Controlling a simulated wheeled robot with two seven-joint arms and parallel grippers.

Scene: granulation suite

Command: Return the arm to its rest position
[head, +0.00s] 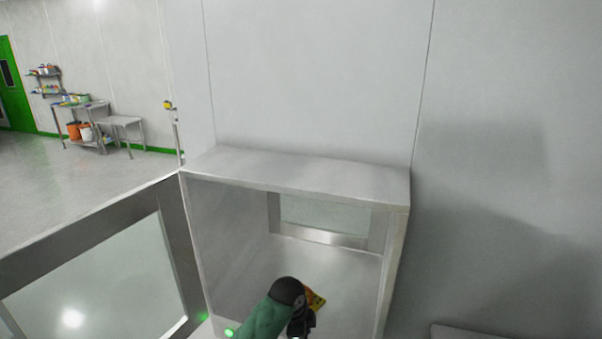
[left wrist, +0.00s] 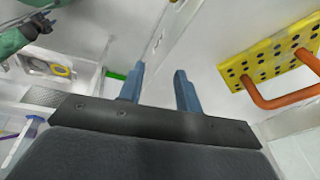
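My left gripper (left wrist: 158,88) shows in the left wrist view with its two blue-grey fingers apart and nothing between them. A yellow perforated piece with an orange handle (left wrist: 270,62) is to the right of the fingers, apart from them. In the head view a small yellow and orange piece (head: 317,300) is inside the steel box, partly hidden behind a green and black arm link of mine. No fingertips can be made out in the head view. A green arm link also shows at the upper left of the left wrist view.
The steel box (head: 300,172) stands against a pale wall, open at the front. Its glazed door (head: 170,215) is swung open to the left. A window (head: 325,222) is in the box's back. A table (head: 122,121) and shelves (head: 45,82) are far left, across clear floor.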

